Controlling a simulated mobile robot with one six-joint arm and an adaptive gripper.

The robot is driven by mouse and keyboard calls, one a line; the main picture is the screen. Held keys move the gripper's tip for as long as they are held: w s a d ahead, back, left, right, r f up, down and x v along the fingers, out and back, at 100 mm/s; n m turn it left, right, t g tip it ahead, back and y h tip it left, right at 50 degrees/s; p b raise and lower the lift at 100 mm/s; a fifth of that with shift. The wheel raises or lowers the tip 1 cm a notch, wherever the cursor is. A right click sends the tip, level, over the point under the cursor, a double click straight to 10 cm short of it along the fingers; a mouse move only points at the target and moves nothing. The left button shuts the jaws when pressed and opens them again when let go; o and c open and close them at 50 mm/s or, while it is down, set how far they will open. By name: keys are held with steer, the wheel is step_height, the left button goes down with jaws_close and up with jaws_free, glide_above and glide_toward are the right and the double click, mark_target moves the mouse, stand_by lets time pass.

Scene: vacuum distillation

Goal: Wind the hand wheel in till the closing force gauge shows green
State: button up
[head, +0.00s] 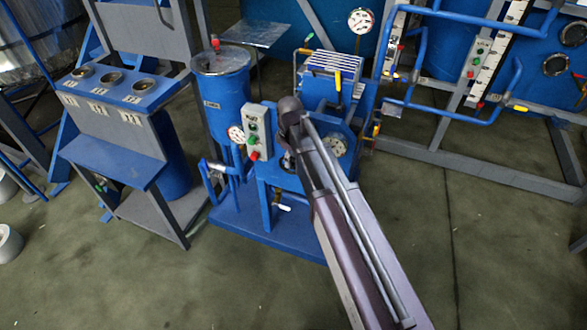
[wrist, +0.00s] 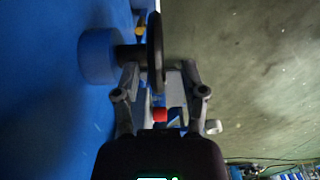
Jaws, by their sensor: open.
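In the wrist view a dark hand wheel (wrist: 154,38) shows edge-on. Its short shaft (wrist: 129,54) runs left to a round grey-blue hub (wrist: 95,55) by a blue surface. My gripper (wrist: 160,70) is open, with one finger on each side of the wheel's lower rim. The rim is nearer the left finger; I cannot tell whether they touch. In the head view my arm hides most of the wheel's area.
A grey button box (head: 257,130) and another dial (head: 236,134) are left of my arm. A blue cylinder (head: 222,95) stands behind them. A grey-blue stand (head: 120,150) is at left, blue pipe frames (head: 420,60) at right. Floor in front is clear.

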mark_target(291, 174)
steer(key=shift+f+b, duration=1.25)
steer(key=shift+f, duration=0.3)
jaws_close()
